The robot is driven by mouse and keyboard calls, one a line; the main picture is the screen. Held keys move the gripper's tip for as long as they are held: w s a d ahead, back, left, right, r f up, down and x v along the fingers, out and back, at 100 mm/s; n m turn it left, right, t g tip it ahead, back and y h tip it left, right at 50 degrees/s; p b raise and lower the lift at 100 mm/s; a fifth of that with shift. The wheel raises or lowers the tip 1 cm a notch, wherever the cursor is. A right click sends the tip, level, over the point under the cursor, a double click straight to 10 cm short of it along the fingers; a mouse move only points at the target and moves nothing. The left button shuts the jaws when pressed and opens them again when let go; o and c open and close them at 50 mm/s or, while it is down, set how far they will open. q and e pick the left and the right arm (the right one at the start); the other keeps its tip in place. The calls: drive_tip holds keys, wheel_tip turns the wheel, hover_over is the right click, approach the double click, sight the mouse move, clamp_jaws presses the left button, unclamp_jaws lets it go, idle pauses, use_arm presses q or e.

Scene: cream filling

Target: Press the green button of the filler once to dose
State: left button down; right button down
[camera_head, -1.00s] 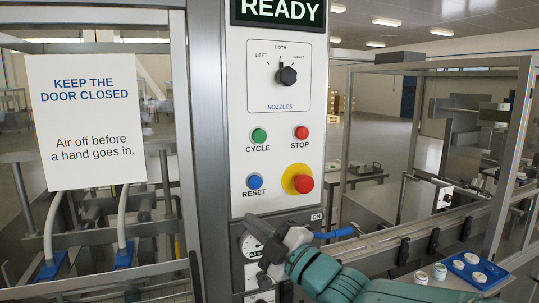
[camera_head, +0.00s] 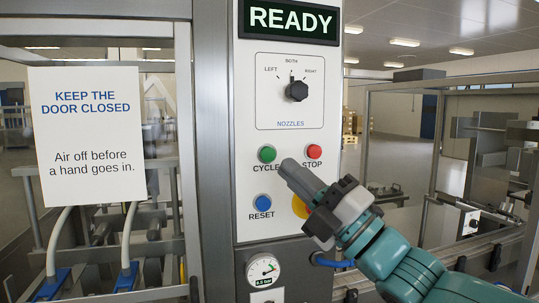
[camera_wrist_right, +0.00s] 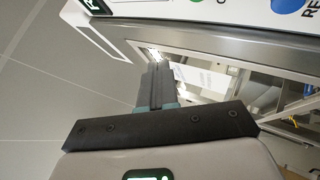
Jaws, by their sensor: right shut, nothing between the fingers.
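The green CYCLE button (camera_head: 267,154) is on the filler's white control panel (camera_head: 250,105), left of the red STOP button (camera_head: 313,151). My right gripper (camera_head: 286,168) is shut and empty. In the head view its tips show just right of and a little below the green button. I cannot tell how far they are from the panel. In the right wrist view the closed fingers (camera_wrist_right: 158,85) point away from the camera, and the panel edge crosses the top. My left gripper is not in view.
The display (camera_head: 289,20) reads READY. The nozzle knob (camera_head: 296,90) points up to BOTH. The blue RESET button (camera_head: 263,202) sits below the green one. My right gripper mostly hides a yellow-based button (camera_head: 299,207). A door sign (camera_head: 87,135) hangs at left.

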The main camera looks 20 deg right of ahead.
sight(268, 154)
drive_tip(key=w+p, duration=0.4)
drive_tip(key=w, duration=0.4)
drive_tip(key=shift+w, duration=0.2)
idle(0.9)
drive_tip(key=shift+s+r, duration=0.1)
drive_tip(key=shift+s, duration=0.1)
drive_tip(key=shift+w, duration=0.2)
